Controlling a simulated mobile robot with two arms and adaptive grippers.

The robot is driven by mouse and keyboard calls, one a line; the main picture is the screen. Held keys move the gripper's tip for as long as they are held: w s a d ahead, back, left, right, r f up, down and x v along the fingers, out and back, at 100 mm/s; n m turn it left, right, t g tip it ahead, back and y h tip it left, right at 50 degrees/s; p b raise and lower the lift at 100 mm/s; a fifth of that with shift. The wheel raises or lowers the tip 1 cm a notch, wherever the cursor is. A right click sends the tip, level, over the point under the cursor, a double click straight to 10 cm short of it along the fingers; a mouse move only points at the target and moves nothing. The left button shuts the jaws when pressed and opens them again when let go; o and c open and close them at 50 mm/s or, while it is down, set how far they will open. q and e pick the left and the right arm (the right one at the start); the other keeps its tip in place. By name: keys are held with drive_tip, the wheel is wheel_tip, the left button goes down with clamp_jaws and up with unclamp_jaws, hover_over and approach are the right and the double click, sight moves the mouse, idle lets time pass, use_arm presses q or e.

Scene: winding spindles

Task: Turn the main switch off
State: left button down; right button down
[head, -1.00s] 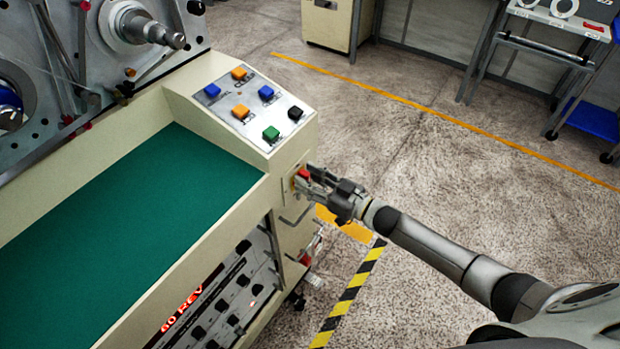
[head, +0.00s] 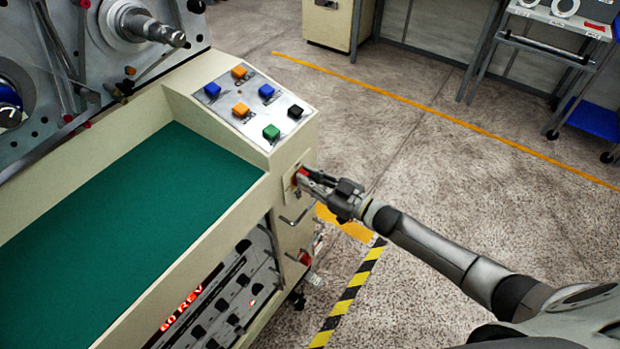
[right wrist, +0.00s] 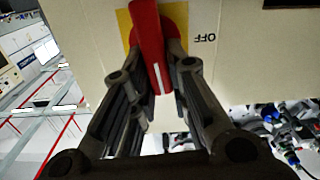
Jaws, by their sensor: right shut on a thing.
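The main switch is a red rotary handle (right wrist: 150,45) on a yellow plate (right wrist: 124,22) on the cream side face of the machine. In the right wrist view the handle stands nearly upright, with a white line on it, and an upside-down OFF label is to its right. My right gripper (right wrist: 155,75) is shut on the handle, one finger on each side. In the head view the red handle (head: 301,174) is mostly covered by my right gripper (head: 308,179). My left gripper is not in view.
The sloped button panel (head: 240,105) sits just above the switch. Metal handles (head: 297,217) stick out below it. The green worktop (head: 130,210) lies to the left. Open floor (head: 440,150) is on the right, with a black-and-yellow strip (head: 350,290).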

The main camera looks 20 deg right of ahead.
sight(295, 184)
drive_tip(key=n+b, duration=0.1)
drive_tip(key=n, duration=0.2)
drive_tip(key=n+b, duration=0.1)
drive_tip(key=n, duration=0.2)
drive_tip(key=s+a+f+n+b, duration=0.1)
drive_tip(key=n, duration=0.1)
drive_tip(key=shift+a+n, duration=0.1)
drive_tip(key=shift+n, duration=0.3)
drive_tip(key=n+b, duration=0.1)
drive_tip(key=n, duration=0.1)
drive_tip(key=f+n+b, duration=0.1)
drive_tip(key=n, duration=0.1)
drive_tip(key=shift+s+a+n, duration=0.1)
drive_tip(key=shift+a+n, duration=0.05)
drive_tip(key=shift+n, duration=0.15)
drive_tip(key=shift+f+n+b, duration=0.2)
drive_tip(key=shift+n+b, duration=0.8)
drive_tip(key=shift+n, duration=0.6)
drive_tip(key=c, duration=1.4)
unclamp_jaws()
drive_tip(key=shift+s, duration=0.1)
drive_tip(key=v, duration=1.2)
